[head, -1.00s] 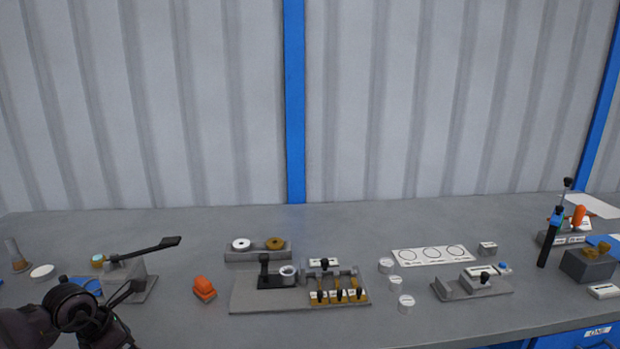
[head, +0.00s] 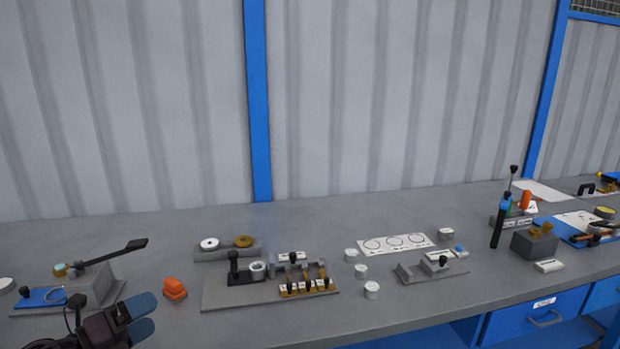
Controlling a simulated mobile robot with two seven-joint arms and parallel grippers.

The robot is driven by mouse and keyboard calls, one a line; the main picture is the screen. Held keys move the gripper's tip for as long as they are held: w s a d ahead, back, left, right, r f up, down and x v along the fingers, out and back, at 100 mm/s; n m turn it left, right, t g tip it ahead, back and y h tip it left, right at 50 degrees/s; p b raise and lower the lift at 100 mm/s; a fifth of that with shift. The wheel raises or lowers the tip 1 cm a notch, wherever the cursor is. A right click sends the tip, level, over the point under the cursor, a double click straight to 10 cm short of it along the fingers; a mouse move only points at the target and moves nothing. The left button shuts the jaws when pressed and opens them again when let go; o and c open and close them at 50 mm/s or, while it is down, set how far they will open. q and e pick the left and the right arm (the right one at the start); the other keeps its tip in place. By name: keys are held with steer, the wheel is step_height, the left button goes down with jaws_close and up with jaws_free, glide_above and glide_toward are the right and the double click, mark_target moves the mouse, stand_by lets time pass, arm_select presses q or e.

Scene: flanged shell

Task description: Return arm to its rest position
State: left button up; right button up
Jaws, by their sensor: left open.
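My left gripper (head: 138,318) shows at the lower left of the head view, with two blue-grey fingertips held apart and nothing seen between them. It is in front of the grey lever device (head: 92,285) and to the left of an orange block (head: 174,288). The fixture plate (head: 225,297) with a black clamp, a metal ring and several brass pieces lies to the right of the gripper, apart from it. My right gripper is not in view.
The grey workbench (head: 330,220) runs along a corrugated wall. White round pieces (head: 371,290), a marked card (head: 397,243) and a small grey fixture (head: 430,272) lie mid-right. A tall black and blue tool (head: 498,222) stands at right. Bare bench lies behind the fixtures.

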arm_select(q)
steer(key=s+d+f+n+g+y, duration=0.1)
steer(key=s+f+n+y, duration=0.4)
steer(key=s+f+n, duration=0.7)
steer(key=s+d+f+n+g+y, duration=0.1)
steer(key=s+d+f+n+y, duration=0.3)
steer(key=s+f+n, duration=0.8)
steer(key=n+y, duration=0.1)
steer(key=n, duration=0.4)
steer(key=shift+s+f+n+g+y, duration=0.3)
steer(key=shift+s+f+y, duration=0.05)
steer(key=shift+s+y, duration=0.05)
